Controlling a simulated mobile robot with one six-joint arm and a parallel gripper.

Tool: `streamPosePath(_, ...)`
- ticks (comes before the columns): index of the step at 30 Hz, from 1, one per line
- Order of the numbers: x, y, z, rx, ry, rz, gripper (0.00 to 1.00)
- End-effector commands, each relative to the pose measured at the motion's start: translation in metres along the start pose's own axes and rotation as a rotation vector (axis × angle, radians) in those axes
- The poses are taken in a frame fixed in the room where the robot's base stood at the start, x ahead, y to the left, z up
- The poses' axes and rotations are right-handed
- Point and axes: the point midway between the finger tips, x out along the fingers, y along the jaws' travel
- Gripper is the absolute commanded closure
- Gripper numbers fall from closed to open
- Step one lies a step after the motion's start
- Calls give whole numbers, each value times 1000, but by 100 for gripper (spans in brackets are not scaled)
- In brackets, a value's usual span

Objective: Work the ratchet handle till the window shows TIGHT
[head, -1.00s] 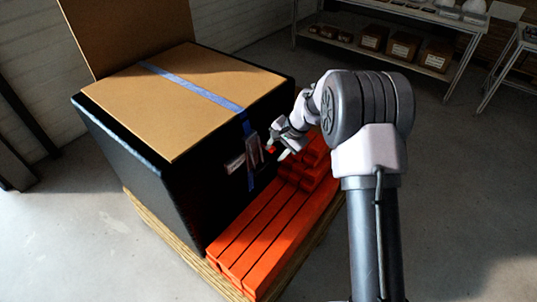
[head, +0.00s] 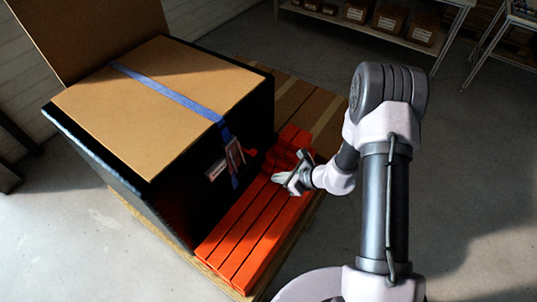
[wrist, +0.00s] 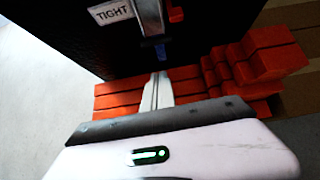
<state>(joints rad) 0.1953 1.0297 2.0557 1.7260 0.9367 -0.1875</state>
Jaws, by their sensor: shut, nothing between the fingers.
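The ratchet (head: 232,156) hangs on a blue strap (head: 185,101) on the side of the black crate (head: 130,165). Its grey handle (wrist: 150,14) shows at the top of the wrist view, cut off by the frame edge. Left of it, the white window (wrist: 110,12) reads TIGHT; it is a small pale patch in the head view (head: 216,170). My gripper (head: 281,182) is shut and empty, apart from the ratchet, to its lower right above the orange bars. In the wrist view the closed fingers (wrist: 158,88) point toward the crate side below the handle.
Orange bars (head: 245,235) lie beside the crate, with shorter orange blocks (wrist: 260,58) stacked at the right in the wrist view. A wooden pallet (head: 290,242) is underneath. Shelving with boxes (head: 390,20) stands at the back; open floor lies at the right.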

Motion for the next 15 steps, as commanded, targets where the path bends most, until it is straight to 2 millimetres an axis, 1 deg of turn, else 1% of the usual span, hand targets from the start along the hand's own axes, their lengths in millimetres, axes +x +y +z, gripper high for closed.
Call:
streamPosePath(2, 6, 1, -5, 26, 3, -10, 100)
streamPosePath(5, 23, 0, -6, 24, 2, -11, 100)
streamPosePath(15, 98, -1, -6, 19, 1, -10, 100)
